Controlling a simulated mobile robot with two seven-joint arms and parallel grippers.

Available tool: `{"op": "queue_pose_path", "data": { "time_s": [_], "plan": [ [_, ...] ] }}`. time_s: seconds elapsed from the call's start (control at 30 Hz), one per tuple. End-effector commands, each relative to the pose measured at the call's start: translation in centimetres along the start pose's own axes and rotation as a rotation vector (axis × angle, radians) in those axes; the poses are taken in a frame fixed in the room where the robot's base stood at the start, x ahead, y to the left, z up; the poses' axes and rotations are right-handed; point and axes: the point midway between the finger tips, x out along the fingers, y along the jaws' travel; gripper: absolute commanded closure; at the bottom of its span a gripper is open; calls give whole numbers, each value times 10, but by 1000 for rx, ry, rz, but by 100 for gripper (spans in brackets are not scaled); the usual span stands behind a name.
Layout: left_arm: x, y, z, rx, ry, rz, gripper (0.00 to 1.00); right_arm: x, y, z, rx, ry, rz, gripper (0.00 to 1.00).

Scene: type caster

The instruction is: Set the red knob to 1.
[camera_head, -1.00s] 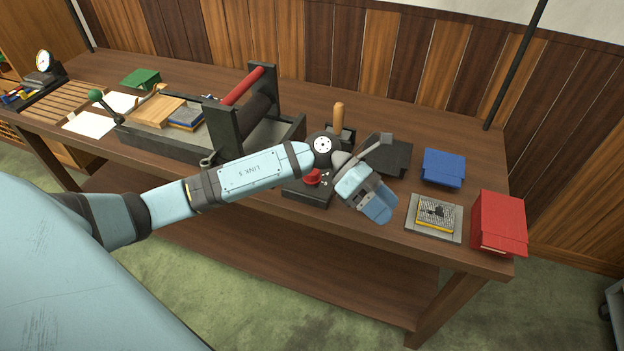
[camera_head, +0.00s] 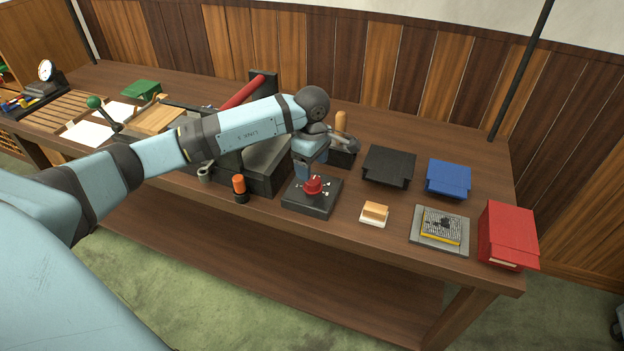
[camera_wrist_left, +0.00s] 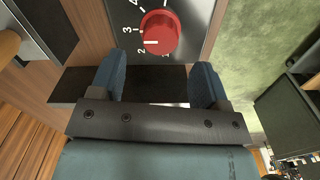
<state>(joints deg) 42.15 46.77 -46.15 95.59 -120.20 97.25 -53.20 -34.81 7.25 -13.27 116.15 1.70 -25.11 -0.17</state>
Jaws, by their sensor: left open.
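The red knob (camera_head: 314,186) sits on top of a dark box with a dial plate (camera_head: 312,203) near the middle of the table. In the left wrist view the knob (camera_wrist_left: 160,33) shows above the fingers, with the numbers 2, 3 and 4 around its left side. A white mark on the knob lies near the 2; I cannot tell its exact setting. The 1 is not clearly readable. My left gripper (camera_head: 305,170) points down just behind the knob in the head view. In the wrist view its two fingers (camera_wrist_left: 158,80) are apart, with nothing between them. My right gripper is out of view.
A press with a red roller (camera_head: 240,92) stands left of the box, and an orange-topped bottle (camera_head: 240,188) stands close to the box. Black (camera_head: 388,168), blue (camera_head: 449,178) and red (camera_head: 506,235) boxes stand further right.

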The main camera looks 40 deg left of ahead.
Motion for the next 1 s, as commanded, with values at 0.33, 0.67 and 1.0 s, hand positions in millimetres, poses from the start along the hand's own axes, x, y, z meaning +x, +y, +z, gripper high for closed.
{"op": "queue_pose_path", "data": {
  "time_s": [0.33, 0.67, 1.0],
  "plan": [
    [51, 0, 1, -1, -2, 0, 31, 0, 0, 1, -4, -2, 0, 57],
    [57, 0, 1, 1, -2, 1, 31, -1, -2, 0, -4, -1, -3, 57],
    [57, 0, 1, 0, -2, 1, 80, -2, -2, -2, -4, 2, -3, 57]
  ]
}}
